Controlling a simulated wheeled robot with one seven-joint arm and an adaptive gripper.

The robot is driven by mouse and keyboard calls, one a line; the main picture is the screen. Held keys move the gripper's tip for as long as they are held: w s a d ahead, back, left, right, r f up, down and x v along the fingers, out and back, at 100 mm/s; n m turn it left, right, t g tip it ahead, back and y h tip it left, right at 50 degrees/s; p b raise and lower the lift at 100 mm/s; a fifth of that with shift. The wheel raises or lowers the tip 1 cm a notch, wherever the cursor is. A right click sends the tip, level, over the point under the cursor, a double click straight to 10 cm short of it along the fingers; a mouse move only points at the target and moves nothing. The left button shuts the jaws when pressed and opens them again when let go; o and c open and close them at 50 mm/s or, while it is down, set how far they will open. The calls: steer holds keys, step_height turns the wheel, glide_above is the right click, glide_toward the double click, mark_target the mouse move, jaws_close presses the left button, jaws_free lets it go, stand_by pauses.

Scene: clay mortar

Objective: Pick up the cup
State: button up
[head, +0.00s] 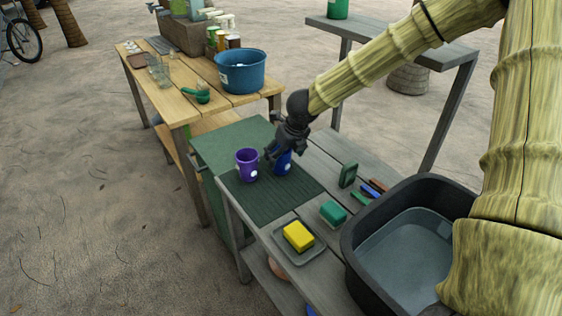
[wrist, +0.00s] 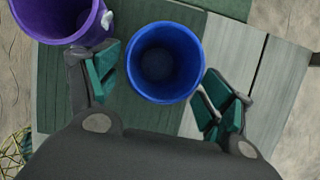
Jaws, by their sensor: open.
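A blue cup (head: 283,165) stands upright on a dark green ribbed mat (head: 262,196) on the grey table. In the wrist view the blue cup (wrist: 165,64) is seen from above, and it looks empty. My gripper (head: 276,156) is at the blue cup, partly covering it in the head view. Its two fingers are apart, one on each side of the cup's near part (wrist: 158,90). I cannot tell whether either finger touches it. A purple cup (head: 247,165) stands upright just left of it; it also shows in the wrist view (wrist: 58,18), close to the left finger.
A yellow sponge (head: 298,235) lies on a small tray (head: 279,244). A green block (head: 333,213), a green upright item (head: 348,175) and a dark basin (head: 352,232) are to the right. A wooden table with a blue tub (head: 240,75) stands behind.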

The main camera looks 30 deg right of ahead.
steer(key=shift+b+x, duration=0.35)
steer(key=shift+x, duration=2.1)
steer(key=c, duration=0.9)
